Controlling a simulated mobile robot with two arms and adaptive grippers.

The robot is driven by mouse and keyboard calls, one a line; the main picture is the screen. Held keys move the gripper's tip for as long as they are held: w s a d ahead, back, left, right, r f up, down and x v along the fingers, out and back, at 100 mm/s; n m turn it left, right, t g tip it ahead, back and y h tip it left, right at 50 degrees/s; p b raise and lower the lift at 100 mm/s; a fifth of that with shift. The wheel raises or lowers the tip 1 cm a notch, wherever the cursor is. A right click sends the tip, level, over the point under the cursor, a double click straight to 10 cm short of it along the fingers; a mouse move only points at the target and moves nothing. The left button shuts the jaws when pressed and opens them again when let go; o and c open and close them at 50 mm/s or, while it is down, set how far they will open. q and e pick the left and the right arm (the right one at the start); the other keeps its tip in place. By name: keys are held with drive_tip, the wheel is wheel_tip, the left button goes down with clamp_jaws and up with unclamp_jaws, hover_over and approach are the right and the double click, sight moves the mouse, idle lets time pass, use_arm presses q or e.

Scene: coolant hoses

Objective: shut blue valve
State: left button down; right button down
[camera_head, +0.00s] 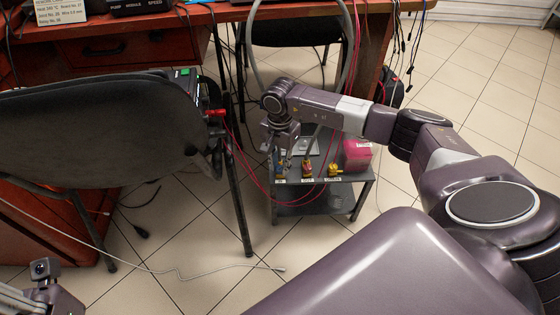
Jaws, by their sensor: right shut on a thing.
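My right gripper (283,162) reaches down over the left end of a small dark grey cart (325,188). It is shut on the valve at the leftmost label, which I take to be the blue valve; the fingers hide almost all of it, so its handle angle cannot be told. A valve with red and yellow parts (307,168) stands just right of the gripper. A yellow valve (334,169) stands further right. My left arm's end (45,270) shows at the lower left corner; its fingers cannot be made out.
A pink box (355,155) sits on the cart's right side. A black chair (110,130) stands left of the cart. Red cables (240,165) hang near my right gripper. A wooden desk (190,30) is behind. A pale cable (225,270) lies on the tiled floor.

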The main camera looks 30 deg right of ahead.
sight(280, 168)
drive_tip(key=shift+m+p, duration=0.5)
drive_tip(key=shift+m, duration=0.7)
drive_tip(key=c, duration=1.8)
unclamp_jaws()
drive_tip(key=shift+o, duration=0.2)
wheel_tip(280, 168, up, 12)
